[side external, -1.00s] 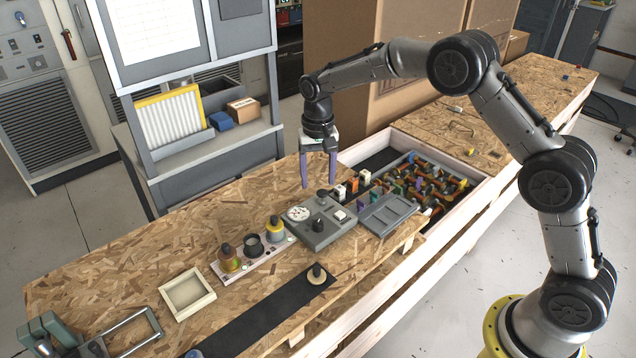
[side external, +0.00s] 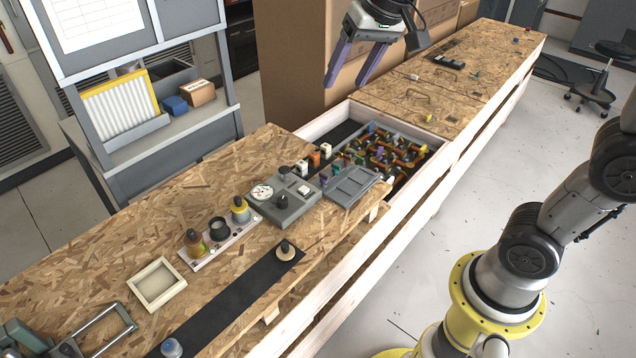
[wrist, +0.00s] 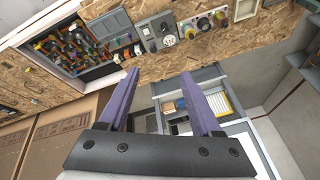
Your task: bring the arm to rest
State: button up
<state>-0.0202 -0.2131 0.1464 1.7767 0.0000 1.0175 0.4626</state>
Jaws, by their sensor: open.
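My gripper (side external: 352,66) is open and empty, with two purple fingers apart. In the side external view it is raised high above the bench, in front of the large cardboard boxes. In the wrist view the fingers of my gripper (wrist: 160,92) spread toward the bench, with nothing between them. Part of my arm between wrist and elbow is out of the side external view.
The wooden bench (side external: 110,235) holds a grey box with a dial (side external: 285,196), a white strip with several knobs (side external: 218,244) and a cream tray (side external: 157,284). A recessed bin (side external: 395,150) holds many small parts. Cardboard boxes (side external: 300,60) and a grey rack (side external: 140,150) stand behind.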

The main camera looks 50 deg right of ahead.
jog(key=s+n+t, duration=0.1)
jog(key=s+n, duration=0.1)
jog(key=s, duration=1)
jog(key=s+f+n, duration=0.3)
jog(key=s+f, duration=0.4)
jog(key=f, duration=0.1)
jog(key=shift+s+d, duration=0.2)
jog(key=shift+d, duration=0.15)
